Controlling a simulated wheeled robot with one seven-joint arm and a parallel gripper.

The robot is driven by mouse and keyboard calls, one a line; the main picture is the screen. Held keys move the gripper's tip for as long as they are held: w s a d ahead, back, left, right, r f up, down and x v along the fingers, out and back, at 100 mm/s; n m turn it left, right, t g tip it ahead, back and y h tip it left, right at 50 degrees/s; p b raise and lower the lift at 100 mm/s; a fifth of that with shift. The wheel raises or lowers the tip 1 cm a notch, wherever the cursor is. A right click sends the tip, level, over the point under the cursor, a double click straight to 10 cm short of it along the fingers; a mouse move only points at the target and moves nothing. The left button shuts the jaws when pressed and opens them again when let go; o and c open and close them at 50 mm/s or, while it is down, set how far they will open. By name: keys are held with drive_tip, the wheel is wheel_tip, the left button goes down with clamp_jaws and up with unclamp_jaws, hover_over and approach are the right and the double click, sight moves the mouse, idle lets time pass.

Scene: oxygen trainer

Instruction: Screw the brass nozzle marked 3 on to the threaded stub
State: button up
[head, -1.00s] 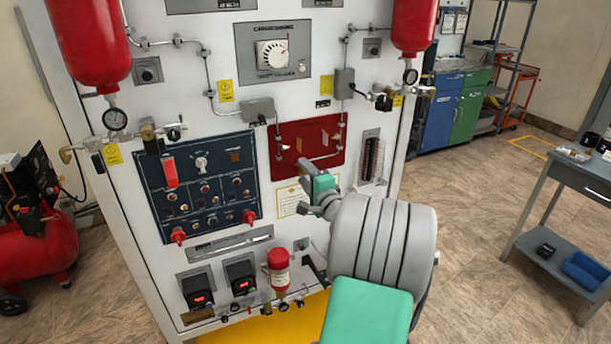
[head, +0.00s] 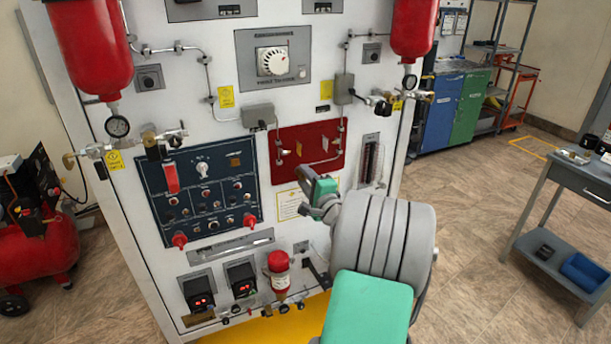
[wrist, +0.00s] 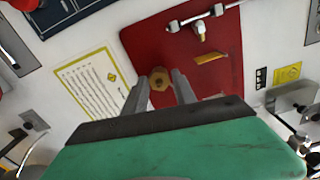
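In the wrist view a small brass hex piece with a dark centre, the nozzle (wrist: 159,79), sits between the two fingertips of my gripper (wrist: 159,76). The fingers appear closed on its sides. A mark on it cannot be read.
A yellow-bordered notice (wrist: 92,88) lies left of the fingers. A blue switch panel (head: 198,190) is left of the red plate. A gauge tube (head: 370,158) and metal fittings (wrist: 295,105) are on the right.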

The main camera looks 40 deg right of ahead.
drive_tip(key=o, duration=0.4)
drive_tip(key=b+v, duration=0.1)
drive_tip(key=v, duration=0.7)
drive_tip(key=shift+b, duration=0.35)
drive_tip(key=shift+w, duration=0.1)
